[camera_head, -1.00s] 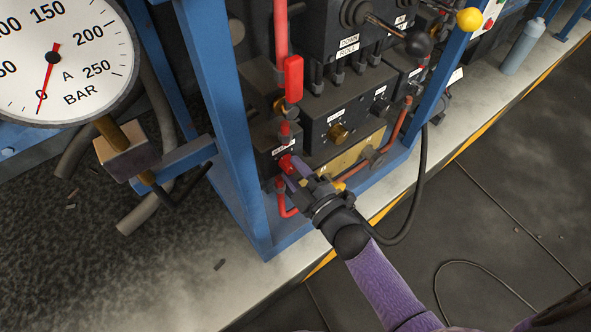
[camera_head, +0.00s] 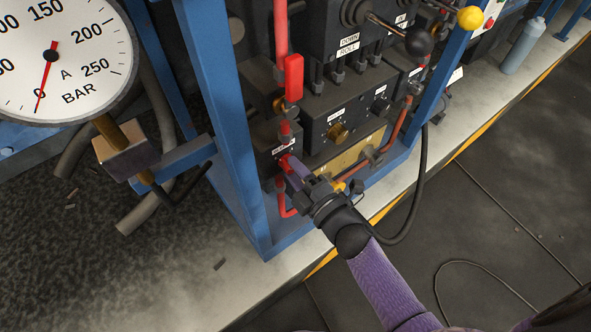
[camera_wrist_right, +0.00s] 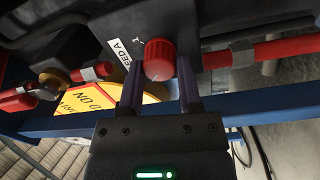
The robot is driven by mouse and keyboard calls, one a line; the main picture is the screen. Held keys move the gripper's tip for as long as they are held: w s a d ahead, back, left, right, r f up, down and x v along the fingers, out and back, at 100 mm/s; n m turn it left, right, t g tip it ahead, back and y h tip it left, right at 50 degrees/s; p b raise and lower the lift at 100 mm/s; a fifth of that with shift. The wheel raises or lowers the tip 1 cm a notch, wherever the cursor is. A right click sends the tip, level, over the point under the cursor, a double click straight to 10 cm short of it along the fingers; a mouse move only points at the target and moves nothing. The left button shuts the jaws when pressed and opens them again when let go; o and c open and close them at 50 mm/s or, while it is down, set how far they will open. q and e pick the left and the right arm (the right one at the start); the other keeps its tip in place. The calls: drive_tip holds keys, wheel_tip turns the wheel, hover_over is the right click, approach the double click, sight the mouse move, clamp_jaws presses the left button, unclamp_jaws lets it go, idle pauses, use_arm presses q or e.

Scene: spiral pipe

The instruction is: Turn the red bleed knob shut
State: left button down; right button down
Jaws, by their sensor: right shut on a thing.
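The red bleed knob (camera_head: 285,163) sits on the front of a dark block at the lower left of the blue frame. In the right wrist view the knob (camera_wrist_right: 159,60) is ribbed and round, beside a white label ending "EED A" (camera_wrist_right: 120,47). My right gripper (camera_head: 291,168) reaches it from the lower right; in the wrist view its two fingers (camera_wrist_right: 160,78) lie on either side of the knob and are shut on it. The pressure gauge (camera_head: 52,65) at top left, marked A and BAR, has its red needle near 0. My left gripper is not in view.
A blue upright (camera_head: 222,110) stands left of the block. Red pipes and a black hose (camera_head: 420,190) are near my right arm. Open floor lies at lower right.

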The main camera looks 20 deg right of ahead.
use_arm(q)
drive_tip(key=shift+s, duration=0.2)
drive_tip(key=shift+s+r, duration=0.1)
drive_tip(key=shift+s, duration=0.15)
use_arm(e)
drive_tip(key=shift+c, duration=1.4)
unclamp_jaws()
use_arm(q)
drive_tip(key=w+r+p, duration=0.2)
drive_tip(key=p, duration=0.1)
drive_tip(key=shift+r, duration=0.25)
use_arm(e)
drive_tip(key=v, duration=1)
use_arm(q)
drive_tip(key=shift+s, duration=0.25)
